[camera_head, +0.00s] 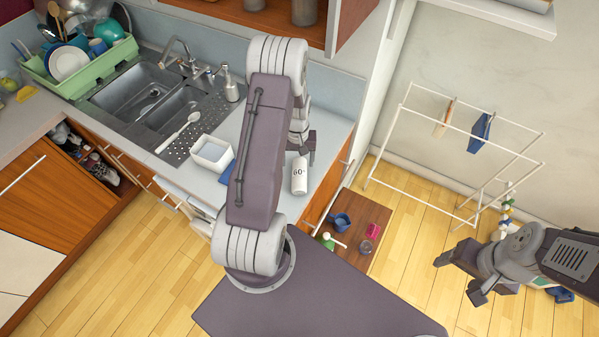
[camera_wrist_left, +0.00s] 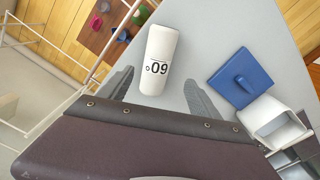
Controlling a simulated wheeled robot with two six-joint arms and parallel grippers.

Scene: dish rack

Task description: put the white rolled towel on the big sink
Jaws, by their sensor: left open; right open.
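The white rolled towel (camera_head: 300,175), a white cylinder marked "60°", lies on the grey counter right of the sink. In the left wrist view the towel (camera_wrist_left: 160,45) lies ahead of and roughly between the fingers. My left gripper (camera_head: 303,150) is open beside the towel, partly hidden by my arm; its two fingers show in the left wrist view (camera_wrist_left: 161,93). The big sink (camera_head: 132,90) is the left metal basin at the back left, with a smaller basin (camera_head: 172,109) to its right. My right gripper (camera_head: 455,279) is open and empty over the floor at right.
A white container (camera_head: 211,154) and a blue item (camera_head: 228,172) sit on the counter left of my left arm. A white spoon (camera_head: 180,131) lies by the sink. A faucet (camera_head: 187,62), soap bottle (camera_head: 229,83) and green dish rack (camera_head: 85,73) stand around it. A drying rack (camera_head: 450,155) stands right.

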